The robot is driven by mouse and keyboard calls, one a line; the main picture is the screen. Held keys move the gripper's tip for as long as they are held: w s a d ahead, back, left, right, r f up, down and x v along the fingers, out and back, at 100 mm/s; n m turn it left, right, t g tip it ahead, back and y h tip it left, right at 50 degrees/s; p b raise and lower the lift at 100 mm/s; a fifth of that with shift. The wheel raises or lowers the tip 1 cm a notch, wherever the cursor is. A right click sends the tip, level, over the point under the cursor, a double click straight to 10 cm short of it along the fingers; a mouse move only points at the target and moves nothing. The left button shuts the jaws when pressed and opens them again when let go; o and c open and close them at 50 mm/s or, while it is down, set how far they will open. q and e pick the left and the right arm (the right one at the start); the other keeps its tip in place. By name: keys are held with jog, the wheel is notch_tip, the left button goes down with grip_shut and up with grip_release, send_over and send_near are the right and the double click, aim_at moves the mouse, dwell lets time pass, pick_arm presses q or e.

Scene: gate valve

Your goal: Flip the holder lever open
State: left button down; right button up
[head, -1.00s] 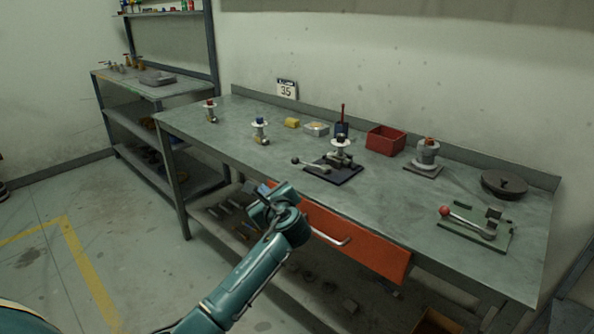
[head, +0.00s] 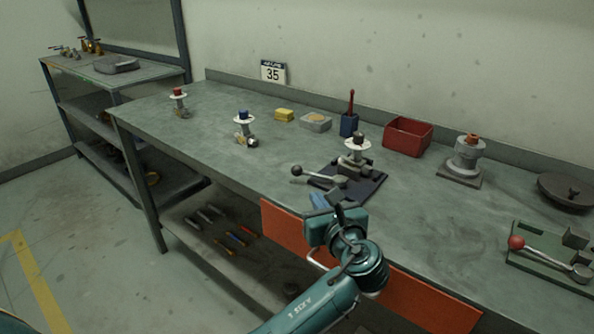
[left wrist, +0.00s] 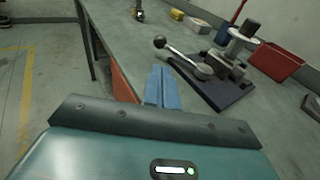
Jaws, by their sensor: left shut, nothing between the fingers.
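A lever with a dark ball knob (head: 297,171) lies low on a dark base plate (head: 372,192) on the workbench; a valve with a white disc (head: 357,143) stands on the same plate. In the left wrist view the lever's knob (left wrist: 160,42) points left and its rod runs to a round grey pivot. My left gripper (head: 319,201) is at the bench's front edge, just in front of the lever. Its blue fingers (left wrist: 162,85) are shut and empty, apart from the lever. My right gripper is not in view.
A second lever with a red ball (head: 516,243) sits on a green plate at the right. Two small valves (head: 244,118) (head: 179,97), a red bin (head: 408,138) and a grey flanged part (head: 464,160) stand on the bench. An orange drawer front (head: 285,228) is below the edge.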

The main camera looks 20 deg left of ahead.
aim_at(300, 173)
pick_arm(q)
jog(key=shift+w+a, duration=0.15)
jog(key=shift+w, duration=0.25)
jog(key=x, duration=0.9)
jog(key=shift+b, duration=0.4)
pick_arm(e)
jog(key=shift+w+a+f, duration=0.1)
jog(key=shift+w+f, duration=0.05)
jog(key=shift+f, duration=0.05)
